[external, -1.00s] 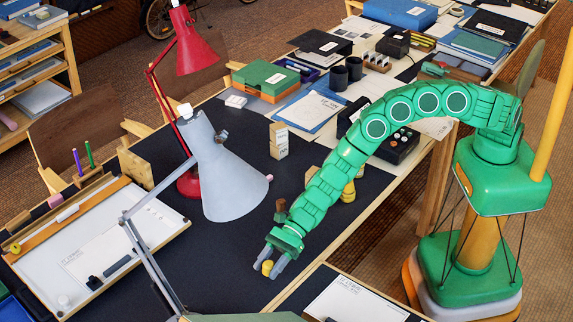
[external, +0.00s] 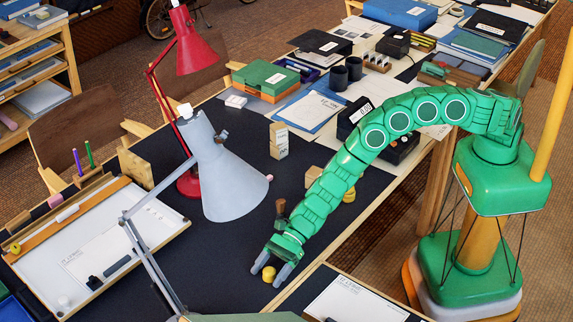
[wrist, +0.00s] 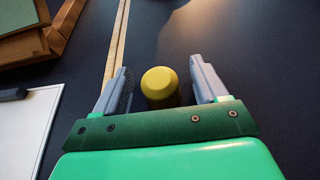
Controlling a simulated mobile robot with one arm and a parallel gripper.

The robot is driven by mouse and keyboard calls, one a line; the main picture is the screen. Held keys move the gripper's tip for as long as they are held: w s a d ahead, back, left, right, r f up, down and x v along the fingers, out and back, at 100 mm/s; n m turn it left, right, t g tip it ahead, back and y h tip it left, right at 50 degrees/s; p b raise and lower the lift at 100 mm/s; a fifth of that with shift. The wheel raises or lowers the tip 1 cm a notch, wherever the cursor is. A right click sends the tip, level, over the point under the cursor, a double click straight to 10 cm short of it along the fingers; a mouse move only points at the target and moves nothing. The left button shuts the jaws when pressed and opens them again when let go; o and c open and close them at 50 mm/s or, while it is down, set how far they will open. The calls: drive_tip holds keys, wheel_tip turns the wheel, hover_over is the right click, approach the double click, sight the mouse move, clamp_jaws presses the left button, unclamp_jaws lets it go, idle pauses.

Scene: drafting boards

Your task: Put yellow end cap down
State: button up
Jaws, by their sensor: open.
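The yellow end cap (external: 269,273) stands on the dark desk mat near the desk's front edge. In the wrist view the yellow end cap (wrist: 160,85) sits between my two grey fingers, with a gap on each side. My gripper (external: 270,272) is open around it, low over the mat. It also shows in the wrist view (wrist: 160,88), its fingers spread and not touching the cap. The cap's lower side is partly hidden in the wrist view.
A grey lamp (external: 225,175) stands left of my gripper, with a red lamp (external: 195,50) behind. A drafting board (external: 110,245) lies to the left. A white sheet (external: 355,300) lies at the front right. The dark mat (external: 225,255) is clear left of my gripper.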

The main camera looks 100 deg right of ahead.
sight(272, 267)
drive_tip(key=shift+r, duration=0.1)
drive_tip(key=shift+v, duration=4.7)
drive_tip(key=shift+s+d+r, duration=0.25)
drive_tip(key=shift+s+d, duration=0.15)
drive_tip(key=shift+d, duration=0.1)
drive_tip(key=shift+s+d+r, duration=0.3)
drive_tip(key=shift+s+d, duration=0.05)
drive_tip(key=shift+s, duration=0.15)
